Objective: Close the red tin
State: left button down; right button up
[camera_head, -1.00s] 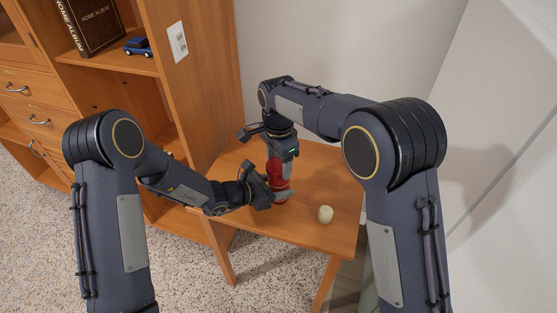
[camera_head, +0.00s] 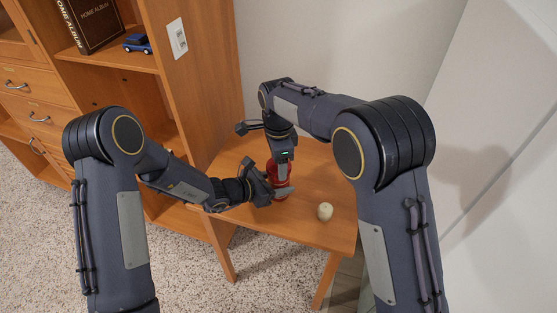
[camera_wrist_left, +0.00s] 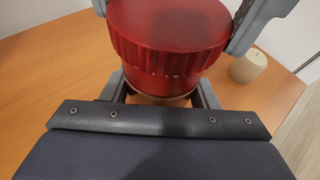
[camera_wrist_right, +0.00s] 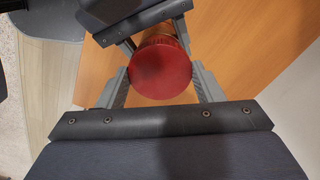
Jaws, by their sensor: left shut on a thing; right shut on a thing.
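The red tin (camera_head: 282,193) stands upright near the left part of a small wooden table. Its red ridged lid (camera_wrist_left: 168,35) sits at the top, with a tan band (camera_wrist_left: 158,100) showing below it in the left wrist view. My left gripper (camera_head: 272,187) comes in from the left, shut around the tin's body. My right gripper (camera_head: 283,163) comes down from above, shut on the lid's sides; the right wrist view shows its fingers either side of the round lid top (camera_wrist_right: 160,72). Whether the lid is fully seated I cannot tell.
A small cream-coloured object (camera_head: 325,211) stands on the table (camera_head: 310,235) to the right of the tin. A wooden shelf unit (camera_head: 200,80) with a blue toy car (camera_head: 137,43) and an album (camera_head: 92,22) stands at the left. A wall is behind.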

jog(key=m, duration=0.6)
jog(key=shift+a, duration=0.1)
jog(key=m, duration=0.7)
jog(key=shift+m, duration=0.4)
jog(key=m, duration=0.3)
jog(key=o, duration=0.9)
jog(key=shift+o, duration=0.2)
jog(key=shift+r, duration=2.25)
jog(key=shift+c, duration=0.4)
